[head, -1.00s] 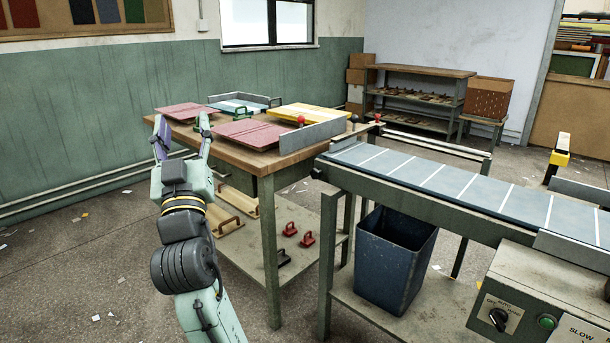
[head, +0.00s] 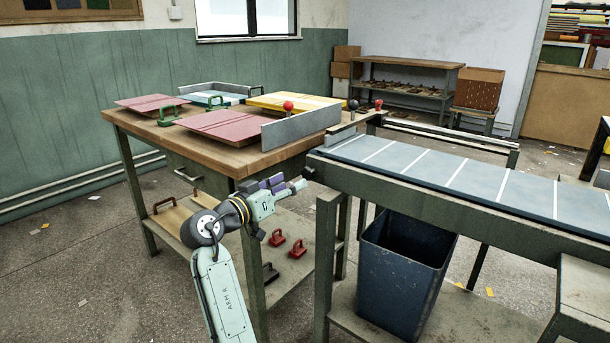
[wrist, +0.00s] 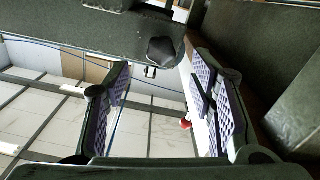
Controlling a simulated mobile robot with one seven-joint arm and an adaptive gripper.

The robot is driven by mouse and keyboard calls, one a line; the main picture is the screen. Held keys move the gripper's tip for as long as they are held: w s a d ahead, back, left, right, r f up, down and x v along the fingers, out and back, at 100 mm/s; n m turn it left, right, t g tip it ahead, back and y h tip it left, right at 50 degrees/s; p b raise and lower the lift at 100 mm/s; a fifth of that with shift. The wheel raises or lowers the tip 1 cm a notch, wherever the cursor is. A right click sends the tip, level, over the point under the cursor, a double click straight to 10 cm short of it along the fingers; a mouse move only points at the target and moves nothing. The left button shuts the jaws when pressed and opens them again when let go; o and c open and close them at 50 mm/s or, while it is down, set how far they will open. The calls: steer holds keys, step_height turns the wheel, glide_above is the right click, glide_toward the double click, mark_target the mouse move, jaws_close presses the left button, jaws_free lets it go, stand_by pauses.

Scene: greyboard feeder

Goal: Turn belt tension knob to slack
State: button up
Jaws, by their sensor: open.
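A dark, lobed knob, likely the belt tension knob (wrist: 161,50), sits on the dark frame beam in the wrist view, between my open fingers in the picture and beyond their tips. A small dark knob also shows at the conveyor's near-left end in the head view (head: 310,173). My gripper (head: 291,186) is open and empty, reaching sideways toward that end, just left of the knob. Its purple-padded fingers show on both sides in the wrist view (wrist: 160,85). No contact with the knob is visible. I see no slack marking.
The wooden table (head: 230,160) stands close behind my gripper, with a grey fence (head: 300,128) and red ball knob (head: 288,105). The conveyor belt (head: 470,185) runs right. A blue bin (head: 400,270) stands beneath it. Red handles (head: 288,242) lie on the lower shelf.

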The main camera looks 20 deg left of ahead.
mark_target(306, 174)
steer(key=x, duration=0.7)
steer(key=shift+w+f, duration=0.1)
steer(key=shift+w, duration=0.2)
steer(key=shift+c, duration=0.2)
steer(key=c, duration=1.1)
steer(key=shift+n+p, duration=0.3)
steer(key=shift+p, duration=0.1)
